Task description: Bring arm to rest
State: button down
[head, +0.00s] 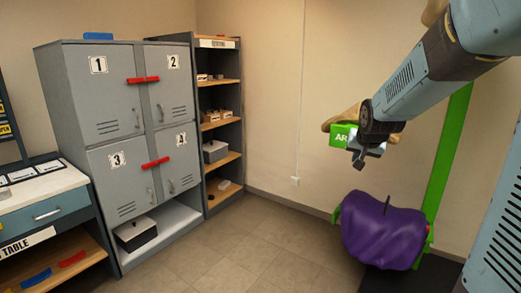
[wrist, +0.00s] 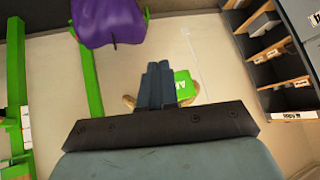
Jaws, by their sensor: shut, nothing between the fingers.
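My arm reaches in from the upper right of the head view. My gripper (head: 362,158) hangs at its end, in front of the wall and above the purple saddle-like thing. In the wrist view my gripper (wrist: 160,70) shows with its fingers together and nothing between them. The purple thing (head: 383,232) rests on a green stand (head: 447,160) low at the right; it also shows at the top of the wrist view (wrist: 108,20). A green sign (head: 339,134) with white letters sits behind my gripper, partly hidden by it.
A grey locker (head: 120,120) with numbered doors and red bars stands at the left. An open shelf (head: 224,127) with small items is beside it. A table (head: 40,192) with a blue drawer is at the left edge. The tiled floor (head: 250,255) between is clear.

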jog(key=s+a+r+n+g, duration=0.1)
jog(key=s, duration=0.8)
jog(key=s+a+r+n+g, duration=0.1)
jog(key=s+a, duration=0.1)
jog(key=s, duration=0.8)
jog(key=s+a+r+n+y, duration=0.1)
jog(key=s+a+n, duration=0.1)
jog(key=s, duration=0.8)
jog(key=shift+a+g, duration=0.25)
jog(key=shift+g, duration=0.15)
jog(key=shift+s, duration=0.15)
